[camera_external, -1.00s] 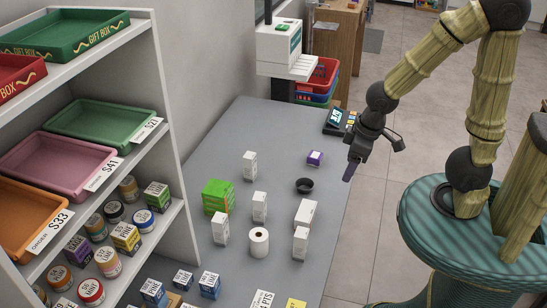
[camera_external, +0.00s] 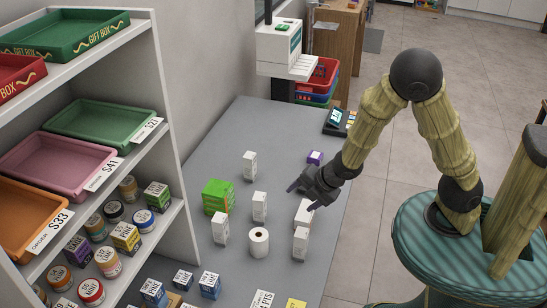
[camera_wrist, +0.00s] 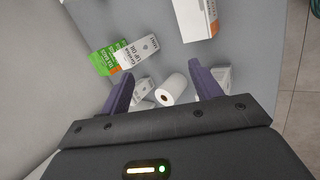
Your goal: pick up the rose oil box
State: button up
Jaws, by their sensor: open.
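Several small white boxes stand on the grey counter, and I cannot tell which is the rose oil box, as the print is too small. In the external view they are a back box (camera_external: 250,165), a middle box (camera_external: 260,206), a front left box (camera_external: 220,228), a front right box (camera_external: 300,242) and one close by my gripper (camera_external: 304,196), partly hidden by it. My gripper is open and empty above the counter's right half. In the wrist view, a white box with "OIL" print (camera_wrist: 138,52) lies beyond my spread purple fingers (camera_wrist: 160,62).
A green block of packs (camera_external: 216,196) and a white paper roll (camera_external: 259,243) stand among the boxes. A shelf with trays (camera_external: 100,115) borders the left.

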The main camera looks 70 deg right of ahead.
jog(key=w+a+f+n+t+b, duration=0.35)
jog(key=w+n, duration=0.25)
jog(key=n, duration=0.5)
jog(key=n+t+y+b, duration=0.2)
jog(key=n+t, duration=0.1)
jog(key=n, duration=0.6)
send_near(226, 219)
jog(key=v, duration=0.3)
jog(key=shift+s+f, duration=0.2)
jog(key=shift+f, duration=0.05)
jog(key=shift+r+t, duration=0.15)
jog(key=shift+t, duration=0.1)
jog(key=shift+w, duration=0.1)
jog(key=p+x, duration=0.1)
jog(key=x, duration=1)
jog(key=shift+w, duration=0.1)
jog(key=shift+w+f, duration=0.35)
